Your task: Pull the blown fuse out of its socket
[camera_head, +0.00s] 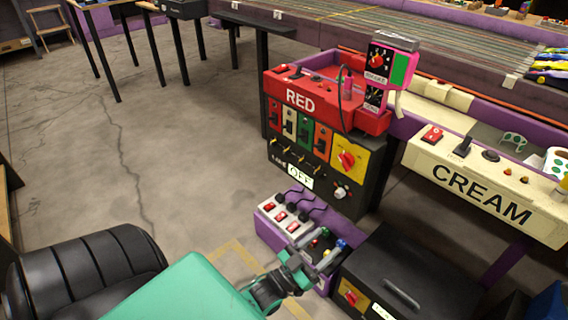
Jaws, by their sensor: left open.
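I cannot make out a fuse that is clearly blown. The black front panel (318,158) of the RED station has a row of coloured plates with dark parts, brass-coloured pieces below them, and a label reading OFF (299,176). Below it, a purple box (270,233) holds a white power strip (284,217) with red switches and small green, blue and yellow parts. My left gripper (331,251) is open over the right part of this box, its grey fingers covering some of the contents. I see nothing between the fingers. My right gripper is not in view.
A black case (405,275) with a handle stands right of the purple box. The CREAM station (485,195) overhangs at the right. The slot track (400,35) runs along the back. The concrete floor (170,150) at left is open. A cable hangs over the RED station's front.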

